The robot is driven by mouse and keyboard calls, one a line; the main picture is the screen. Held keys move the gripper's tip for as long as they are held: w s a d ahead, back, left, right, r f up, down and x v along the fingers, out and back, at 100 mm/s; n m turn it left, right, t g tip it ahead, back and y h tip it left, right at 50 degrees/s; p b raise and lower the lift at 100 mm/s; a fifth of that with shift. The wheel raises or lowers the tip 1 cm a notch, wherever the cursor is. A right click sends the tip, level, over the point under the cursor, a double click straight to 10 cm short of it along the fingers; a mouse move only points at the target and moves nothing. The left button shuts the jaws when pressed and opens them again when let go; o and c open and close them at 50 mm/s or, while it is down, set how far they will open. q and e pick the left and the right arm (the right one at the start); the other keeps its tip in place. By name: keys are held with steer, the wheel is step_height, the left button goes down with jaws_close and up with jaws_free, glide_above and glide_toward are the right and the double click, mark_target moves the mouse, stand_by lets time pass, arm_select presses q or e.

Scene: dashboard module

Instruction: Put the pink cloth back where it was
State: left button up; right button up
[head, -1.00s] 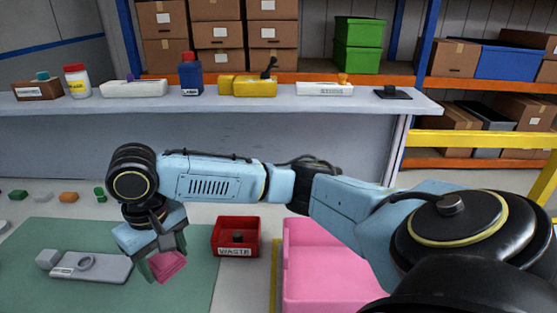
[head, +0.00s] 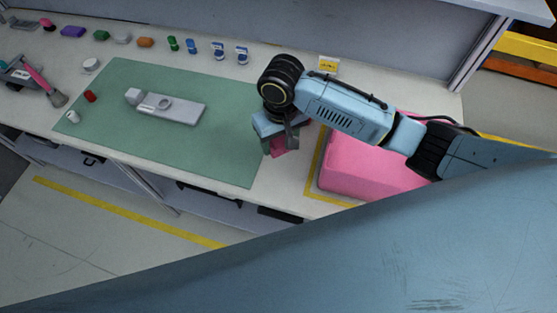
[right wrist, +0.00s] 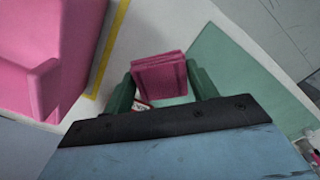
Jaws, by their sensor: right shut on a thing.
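The pink cloth (head: 279,147) is a small folded dark-pink piece. My right gripper (head: 282,140) is shut on it, pointing down, and the cloth hangs below the jaws. In the right wrist view the cloth (right wrist: 160,75) sits between the two green fingers. In that view it appears over the bench strip between the green mat (right wrist: 225,62) and the pink bin (right wrist: 25,60). How high it is above the bench is hard to tell. My left gripper does not show.
The pink bin (head: 365,166) stands right of the gripper inside a yellow outline, partly behind my arm. The green mat (head: 215,150) lies left, with a grey module (head: 170,108) on it. Small parts line the back. A pink-handled brush (head: 45,85) lies far left.

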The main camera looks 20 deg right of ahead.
glide_above(278, 172)
step_height(278, 172, down, 6)
steer(key=shift+f, duration=0.2)
steer(key=shift+f+b, duration=0.4)
steer(key=shift+f, duration=1.85)
steer(key=o, duration=0.9)
steer(key=shift+f, duration=0.1)
step_height(278, 172, up, 12)
steer(key=shift+r+p, duration=0.15)
steer(key=shift+p, duration=0.55)
